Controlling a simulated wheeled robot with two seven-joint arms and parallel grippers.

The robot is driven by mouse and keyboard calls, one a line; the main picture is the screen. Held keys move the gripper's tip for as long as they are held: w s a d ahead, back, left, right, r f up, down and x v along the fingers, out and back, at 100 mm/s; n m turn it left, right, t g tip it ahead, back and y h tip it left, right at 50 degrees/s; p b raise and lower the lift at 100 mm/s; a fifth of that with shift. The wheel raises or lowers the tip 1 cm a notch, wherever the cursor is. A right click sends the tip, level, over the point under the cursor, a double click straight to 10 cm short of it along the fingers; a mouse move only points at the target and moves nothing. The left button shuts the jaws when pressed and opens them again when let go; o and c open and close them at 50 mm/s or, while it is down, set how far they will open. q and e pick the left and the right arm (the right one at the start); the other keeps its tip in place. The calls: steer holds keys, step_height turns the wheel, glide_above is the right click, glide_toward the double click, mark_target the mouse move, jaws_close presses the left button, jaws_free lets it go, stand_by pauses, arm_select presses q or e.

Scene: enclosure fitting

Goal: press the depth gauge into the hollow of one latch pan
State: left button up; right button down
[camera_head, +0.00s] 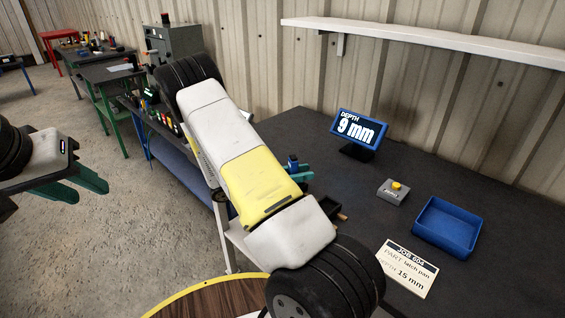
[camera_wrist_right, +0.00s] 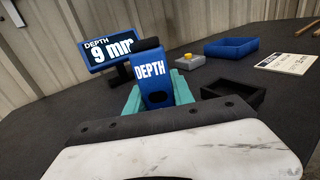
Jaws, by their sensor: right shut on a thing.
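My right gripper (camera_wrist_right: 158,92) is shut on the blue depth gauge (camera_wrist_right: 151,70), which carries the word DEPTH and has a black top. In the head view the gauge (camera_head: 292,162) shows small beyond my right arm, above the dark table. A black open-topped box (camera_wrist_right: 259,93), apparently a latch pan, is just right of the gauge in the wrist view. It is partly hidden behind my arm in the head view (camera_head: 329,206). The gauge appears outside its hollow; its lower end is hidden. My left gripper (camera_head: 88,190) is empty, its teal fingers apart, over the floor at far left.
A display (camera_head: 358,130) reads DEPTH 9 mm. A grey box with a yellow button (camera_head: 393,190), a blue tray (camera_head: 447,228) and a card (camera_head: 406,270) reading latch pan, depth 15 mm, are on the dark table. A round wooden top (camera_head: 205,297) is at the front.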

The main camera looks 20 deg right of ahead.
step_height(320, 180, up, 7)
stand_by(0.7)
steer(key=shift+f, duration=0.1)
stand_by(1.0)
